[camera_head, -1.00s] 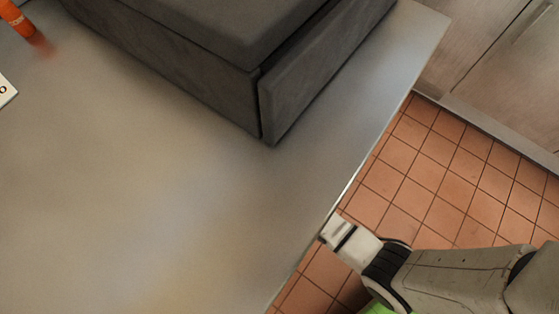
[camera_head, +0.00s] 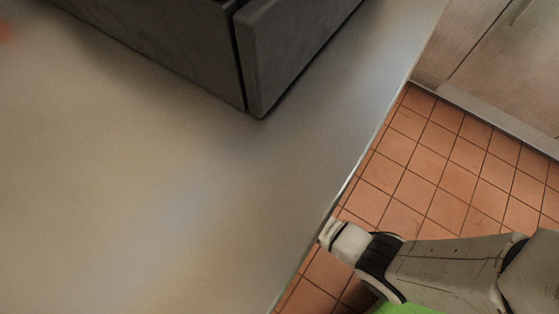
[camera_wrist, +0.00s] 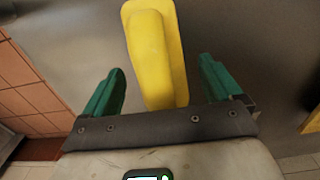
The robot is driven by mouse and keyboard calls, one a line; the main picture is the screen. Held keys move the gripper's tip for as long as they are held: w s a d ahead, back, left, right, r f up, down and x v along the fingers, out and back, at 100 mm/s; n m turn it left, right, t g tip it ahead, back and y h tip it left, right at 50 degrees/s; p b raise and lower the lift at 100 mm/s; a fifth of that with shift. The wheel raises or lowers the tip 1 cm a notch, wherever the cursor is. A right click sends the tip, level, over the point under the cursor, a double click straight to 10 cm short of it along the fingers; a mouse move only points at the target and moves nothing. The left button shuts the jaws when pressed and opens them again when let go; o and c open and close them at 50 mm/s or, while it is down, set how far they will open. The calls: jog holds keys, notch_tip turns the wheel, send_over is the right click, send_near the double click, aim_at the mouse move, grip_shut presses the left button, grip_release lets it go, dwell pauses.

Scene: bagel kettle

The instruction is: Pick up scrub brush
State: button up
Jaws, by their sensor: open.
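A long yellow object (camera_wrist: 155,48), which looks like the scrub brush, shows at the top middle of the wrist view. Its near end lies between the two green fingers of my gripper (camera_wrist: 162,66). The gripper is open, with a gap visible between the brush and each finger. Whether the brush lies within the depth of the jaws is hard to tell. The brush is not visible in the head view, where my arm reaches in from the lower right to the counter edge.
A dark grey box-like appliance (camera_head: 170,55) stands on the grey counter (camera_head: 130,190). The counter's front is clear. Orange floor tiles (camera_head: 440,180) and a wooden cabinet (camera_head: 500,75) lie beyond its right edge. Another yellow thing (camera_wrist: 312,121) shows at the wrist view's right edge.

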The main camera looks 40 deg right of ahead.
jog(key=shift+r, duration=0.1)
jog(key=c, duration=1.2)
jog(key=shift+r+p, duration=0.4)
jog(key=shift+r, duration=0.2)
notch_tip(320, 180, up, 2)
jog(key=shift+r+p, duration=0.2)
jog(key=shift+p, duration=0.45)
jog(key=s+a+r+p, duration=0.2)
jog(key=s+a+r, duration=0.1)
jog(key=s+a+r+p, duration=0.2)
jog(key=s+a+r, duration=0.1)
jog(key=s, duration=0.1)
jog(key=s+a+r+p, duration=0.2)
jog(key=s+r, duration=0.1)
jog(key=shift+s+a+r+p, duration=0.2)
jog(key=shift+s+a+p, duration=0.1)
jog(key=shift+s+a, duration=0.1)
